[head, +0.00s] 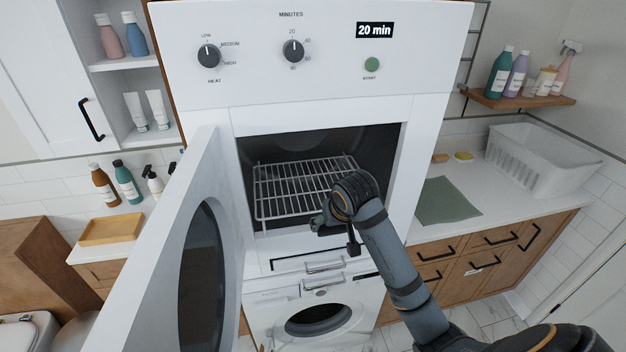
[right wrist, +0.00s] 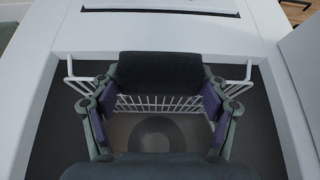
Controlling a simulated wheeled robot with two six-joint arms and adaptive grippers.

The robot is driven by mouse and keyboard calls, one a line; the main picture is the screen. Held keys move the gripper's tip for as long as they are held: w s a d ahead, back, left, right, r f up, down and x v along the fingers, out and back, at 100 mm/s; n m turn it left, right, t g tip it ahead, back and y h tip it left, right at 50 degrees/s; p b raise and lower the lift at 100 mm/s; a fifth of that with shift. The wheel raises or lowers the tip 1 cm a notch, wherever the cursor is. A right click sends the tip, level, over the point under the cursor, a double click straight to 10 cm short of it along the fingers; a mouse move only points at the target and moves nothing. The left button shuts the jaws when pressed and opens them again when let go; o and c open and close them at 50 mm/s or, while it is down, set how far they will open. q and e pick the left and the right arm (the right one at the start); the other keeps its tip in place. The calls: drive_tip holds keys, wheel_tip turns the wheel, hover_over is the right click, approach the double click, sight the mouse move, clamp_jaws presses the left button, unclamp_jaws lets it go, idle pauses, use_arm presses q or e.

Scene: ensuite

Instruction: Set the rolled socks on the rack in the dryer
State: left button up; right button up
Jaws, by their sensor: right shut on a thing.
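The dryer (head: 310,115) stands open, its white door (head: 190,250) swung out to the left. A wire rack (head: 300,185) sits inside the cavity and looks empty where visible; it also shows in the right wrist view (right wrist: 160,103). My right gripper (head: 328,222) is at the cavity opening, over the front right part of the rack in the head view. In the right wrist view its fingers are shut on a dark grey roll, the rolled socks (right wrist: 160,72), with the rack behind it. The socks are not clearly visible in the head view. My left gripper is out of view.
A washer (head: 315,315) stands below. To the right, a counter holds a green cloth (head: 445,200) and a white basket (head: 540,160). Bottles (head: 125,180) and a yellow tray (head: 110,229) stand on the left counter.

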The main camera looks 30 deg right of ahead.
drive_tip(key=w+d+p, duration=0.1)
drive_tip(key=w, duration=0.3)
drive_tip(key=w+d+p, duration=0.1)
drive_tip(key=w, duration=0.3)
drive_tip(key=w+d+p, duration=0.1)
drive_tip(key=w+p, duration=0.1)
drive_tip(key=w, duration=0.2)
drive_tip(key=shift+w, duration=0.35)
drive_tip(key=w+p, duration=0.2)
drive_tip(key=w, duration=0.1)
drive_tip(key=shift+w+d+f+p, duration=0.1)
drive_tip(key=shift+w+d+p, duration=0.2)
drive_tip(key=shift+d, duration=0.05)
drive_tip(key=shift+f, duration=0.2)
drive_tip(key=shift+s, duration=0.1)
drive_tip(key=shift+f, duration=0.2)
drive_tip(key=o, duration=1.1)
